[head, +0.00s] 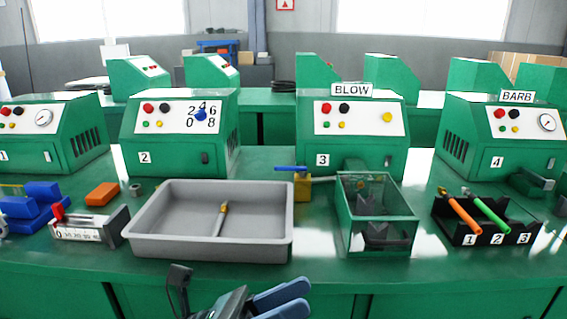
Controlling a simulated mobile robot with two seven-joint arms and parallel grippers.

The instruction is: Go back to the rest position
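My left gripper (304,297) is at the bottom centre of the head view, in front of the bench edge and below the grey tray. Its two blue fingers are apart with nothing visible between them. My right gripper is not in view. The grey tray (146,222) holds a small brass-tipped fitting (222,211). A black rack (462,235) on the right holds an orange hose (464,217) and a green hose (491,213).
The green bench (330,275) carries several numbered machines, such as machine 2 (180,135) and machine 3 (352,135). A clear-sided green box (375,215) stands right of the tray. A gauge block (90,226) and blue vise (30,208) stand left.

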